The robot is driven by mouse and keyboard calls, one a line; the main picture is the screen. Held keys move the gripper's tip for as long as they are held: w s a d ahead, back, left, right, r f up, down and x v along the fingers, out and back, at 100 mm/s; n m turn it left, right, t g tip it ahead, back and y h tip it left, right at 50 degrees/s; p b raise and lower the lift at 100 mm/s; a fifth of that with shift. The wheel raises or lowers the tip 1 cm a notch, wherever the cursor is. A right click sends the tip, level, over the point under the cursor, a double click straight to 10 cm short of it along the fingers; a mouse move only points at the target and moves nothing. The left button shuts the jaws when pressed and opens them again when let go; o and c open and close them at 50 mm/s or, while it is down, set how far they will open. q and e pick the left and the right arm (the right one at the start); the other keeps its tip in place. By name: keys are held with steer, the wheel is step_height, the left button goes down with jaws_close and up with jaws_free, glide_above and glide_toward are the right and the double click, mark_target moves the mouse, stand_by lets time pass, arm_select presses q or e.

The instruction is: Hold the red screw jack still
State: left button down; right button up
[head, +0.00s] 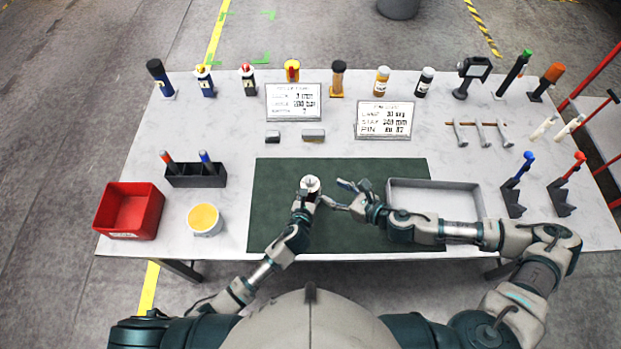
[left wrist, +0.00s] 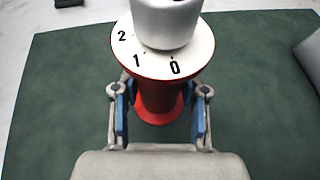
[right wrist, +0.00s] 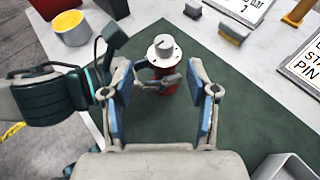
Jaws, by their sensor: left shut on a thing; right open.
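The red screw jack (head: 311,184) stands upright on the green mat (head: 270,215). In the left wrist view its red body (left wrist: 157,102) carries a white dial marked 0, 1 and 2, with a grey knob on top. My left gripper (head: 304,202) is shut on the red body below the dial, a blue-padded finger on each side. My right gripper (head: 336,192) is open and empty, just right of the jack. In the right wrist view the jack (right wrist: 163,62) shows beyond and between the open fingers (right wrist: 160,88), apart from them.
A grey tray (head: 434,184) lies close to the right, under my right forearm. A red bin (head: 129,212), a yellow-topped tub (head: 204,219) and a black holder (head: 196,177) stand left. Two sign plates (head: 293,103) (head: 384,120) stand behind the mat. The mat's left part is clear.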

mark_target(313, 181)
steer(key=shift+h, duration=0.3)
steer(key=x, duration=1.1)
steer(key=shift+w+f, duration=0.35)
steer(key=shift+f, duration=0.1)
steer(key=shift+d, duration=0.1)
